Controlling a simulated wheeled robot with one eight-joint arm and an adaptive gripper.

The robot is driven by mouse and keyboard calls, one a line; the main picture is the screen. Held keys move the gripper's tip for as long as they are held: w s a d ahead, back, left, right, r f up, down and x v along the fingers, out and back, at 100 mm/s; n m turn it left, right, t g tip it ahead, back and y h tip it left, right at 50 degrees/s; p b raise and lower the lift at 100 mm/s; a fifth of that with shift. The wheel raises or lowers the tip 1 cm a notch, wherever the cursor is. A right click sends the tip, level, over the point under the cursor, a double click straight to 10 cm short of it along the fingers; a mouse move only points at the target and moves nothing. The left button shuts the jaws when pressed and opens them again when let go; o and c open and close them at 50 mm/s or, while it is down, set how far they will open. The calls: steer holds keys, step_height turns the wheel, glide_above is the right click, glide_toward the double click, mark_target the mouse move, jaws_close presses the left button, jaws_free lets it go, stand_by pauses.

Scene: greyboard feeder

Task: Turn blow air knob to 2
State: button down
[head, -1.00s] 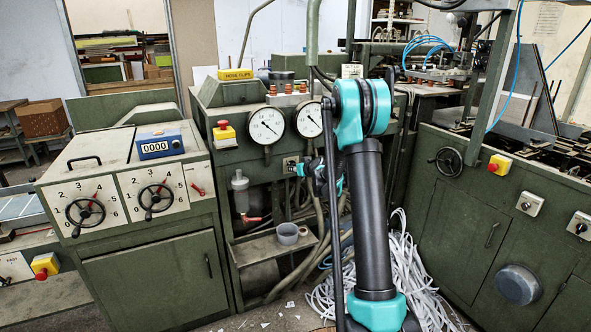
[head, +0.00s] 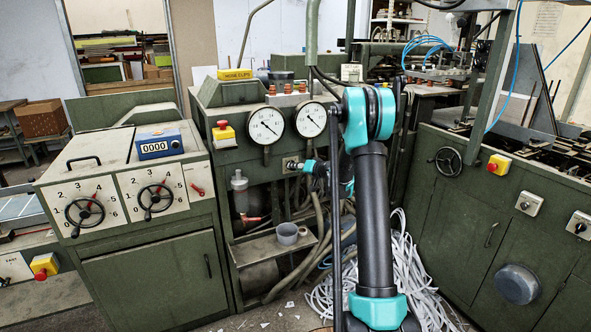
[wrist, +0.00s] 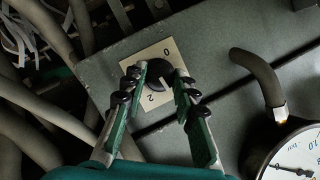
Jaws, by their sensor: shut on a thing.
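The blow air knob (wrist: 157,71) is a dark round knob on a cream plate (wrist: 148,52) in the wrist view. The plate carries a 0 near its upper right and a 2 near its lower edge. My gripper (wrist: 164,76) has its two green fingers with black tips on either side of the knob, shut on it. A small light mark shows on the knob's lower side, but I cannot tell exactly which number it points to. In the head view the plate (head: 290,164) sits below the two gauges, with my gripper (head: 299,165) at it, small and partly unclear.
A round gauge (wrist: 292,165) and a dark hose elbow (wrist: 258,75) stand right of the knob in the wrist view; grey hoses run at left. In the head view, a cup (head: 287,233) stands on a shelf below. Two handwheels (head: 85,211) (head: 154,200) are at left.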

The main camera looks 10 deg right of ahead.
steer(key=shift+d+f+m+t+y, duration=0.1)
steer(key=shift+m+t+y, duration=0.15)
steer(key=shift+m+y, duration=0.75)
steer(key=shift+d+f+m+t+y, duration=0.1)
steer(key=shift+m+t+y, duration=0.15)
steer(key=shift+m, duration=1.4)
steer(key=shift+f+m+t+y, duration=0.15)
steer(key=shift+m+y, duration=0.5)
steer(key=shift+m, duration=0.7)
steer(key=c, duration=1.2)
jaws_free()
steer(key=shift+r, duration=0.1)
steer(key=v, duration=1.2)
steer(key=shift+f, duration=0.2)
